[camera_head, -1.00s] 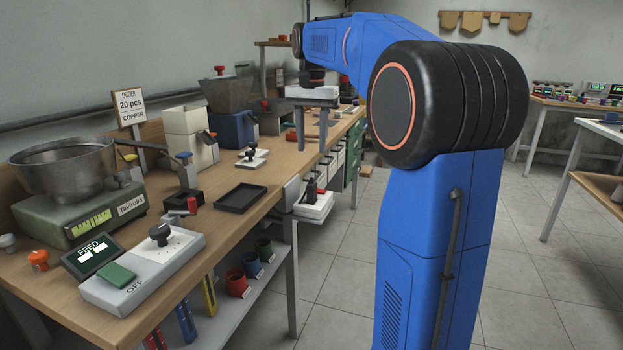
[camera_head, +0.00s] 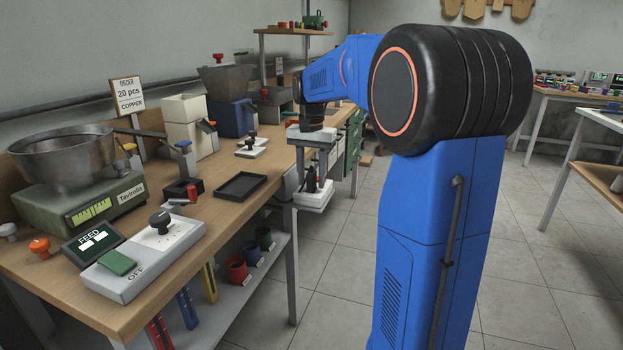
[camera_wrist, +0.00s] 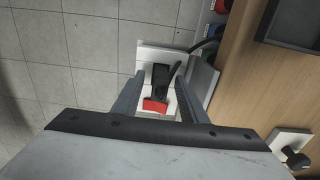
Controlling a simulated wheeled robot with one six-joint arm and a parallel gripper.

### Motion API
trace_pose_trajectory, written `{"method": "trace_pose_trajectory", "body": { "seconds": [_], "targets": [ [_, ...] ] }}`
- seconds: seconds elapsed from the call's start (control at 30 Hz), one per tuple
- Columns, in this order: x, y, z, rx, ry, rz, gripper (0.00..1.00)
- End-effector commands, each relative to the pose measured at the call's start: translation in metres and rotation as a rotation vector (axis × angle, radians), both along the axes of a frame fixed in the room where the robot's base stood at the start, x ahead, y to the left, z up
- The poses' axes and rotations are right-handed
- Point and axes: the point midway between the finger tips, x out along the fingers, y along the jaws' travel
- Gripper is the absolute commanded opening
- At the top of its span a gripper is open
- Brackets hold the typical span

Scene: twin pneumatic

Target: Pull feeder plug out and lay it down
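My gripper (camera_head: 312,182) hangs open beyond the bench's front edge, over a low white block (camera_head: 312,203). In the wrist view my open gripper (camera_wrist: 160,82) has its fingers on either side of a black plug-like piece (camera_wrist: 160,76) with a red part (camera_wrist: 155,105), standing on the white block (camera_wrist: 150,56). A dark cable seems to lead from it toward the bench. I cannot tell whether the fingers touch it. Another black plug (camera_head: 159,222) sits upright on the grey switch strip (camera_head: 183,238), beside a FEED display (camera_head: 92,242); which one is the feeder plug is unclear.
The wooden bench (camera_head: 215,215) has a black tray (camera_head: 240,187), a white plate with a black knob (camera_head: 252,147), and a scale with a metal bowl (camera_head: 68,160). Coloured cups (camera_head: 237,270) stand on the lower shelf. The tiled floor (camera_head: 335,270) is clear.

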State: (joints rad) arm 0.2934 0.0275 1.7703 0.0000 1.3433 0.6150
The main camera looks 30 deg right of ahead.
Motion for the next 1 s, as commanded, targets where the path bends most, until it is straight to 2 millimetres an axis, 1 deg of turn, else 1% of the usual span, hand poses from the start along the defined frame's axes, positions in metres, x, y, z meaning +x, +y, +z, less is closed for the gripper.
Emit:
{"method": "trace_pose_trajectory", "body": {
  "seconds": [0.1,0.37,0.47,0.5,0.53,0.6,0.63,0.67,0.7,1.0],
  "targets": [
    [-0.0005,0.0001,-0.0045,0.0,0.001,0.0,0.39],
    [-0.0003,0.0001,-0.005,0.001,0.001,0.0,0.39],
    [-0.0003,0.0001,-0.0049,0.001,0.001,0.0,0.18],
    [-0.0003,0.0001,-0.0049,0.001,0.001,0.0,0.08],
    [-0.0003,0.0001,-0.0048,0.0,0.0,0.0,0.01],
    [-0.0003,0.0001,-0.0048,0.0,0.0,0.0,0.0],
    [-0.0003,0.0001,-0.0048,0.0,0.0,0.0,0.12],
    [-0.0003,0.0001,-0.0047,0.0,0.0,0.0,0.05],
    [-0.0003,0.0001,-0.0047,0.0,0.0,0.0,0.0],
    [-0.0001,0.0,-0.0029,0.0,0.0,0.0,0.0]
  ]
}}
